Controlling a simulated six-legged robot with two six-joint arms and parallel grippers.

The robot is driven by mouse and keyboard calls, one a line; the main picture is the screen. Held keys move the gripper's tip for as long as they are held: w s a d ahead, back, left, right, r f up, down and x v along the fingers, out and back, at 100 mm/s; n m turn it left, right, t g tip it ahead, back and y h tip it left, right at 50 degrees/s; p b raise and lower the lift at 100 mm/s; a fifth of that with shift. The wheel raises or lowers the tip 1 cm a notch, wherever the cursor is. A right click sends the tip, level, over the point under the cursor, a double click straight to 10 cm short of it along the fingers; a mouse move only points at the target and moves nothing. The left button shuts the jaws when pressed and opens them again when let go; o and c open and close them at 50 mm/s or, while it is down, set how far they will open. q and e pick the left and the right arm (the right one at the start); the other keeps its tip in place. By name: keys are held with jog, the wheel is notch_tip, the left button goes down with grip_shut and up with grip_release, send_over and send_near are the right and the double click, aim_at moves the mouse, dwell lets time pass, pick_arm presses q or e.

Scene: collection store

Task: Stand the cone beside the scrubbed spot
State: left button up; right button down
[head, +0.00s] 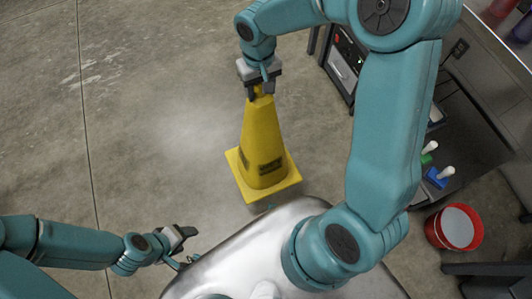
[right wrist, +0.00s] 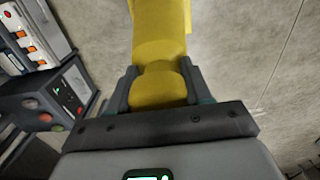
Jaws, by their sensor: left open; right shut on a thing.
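The yellow cone (head: 262,137) with a square base is upright in the middle of the head view. My right gripper (head: 262,90) is shut on its top. In the right wrist view the cone (right wrist: 163,45) fills the space between both fingers (right wrist: 160,88). I cannot tell for sure whether the base touches the floor. A paler, cleaner-looking patch of floor (head: 190,125) lies to the left of the cone and around it. My left gripper (head: 188,245) is open and empty, low at the left, well away from the cone.
A dark equipment box (head: 345,62) with lit buttons stands right of the cone, under a grey bench. A red bucket (head: 454,228) and small blue (head: 436,178) and green-topped items are at the right. The concrete floor (head: 150,50) at the left is clear.

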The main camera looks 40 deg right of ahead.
notch_tip(320, 180, down, 22)
jog(key=d+b, duration=0.1)
jog(key=b, duration=1.5)
jog(key=shift+c, duration=2.4)
grip_release()
jog(key=shift+s+r, duration=0.1)
jog(key=shift+s, duration=0.05)
jog(key=shift+r, duration=0.1)
notch_tip(320, 180, up, 12)
jog(key=p, duration=0.3)
jog(key=shift+p, duration=0.4)
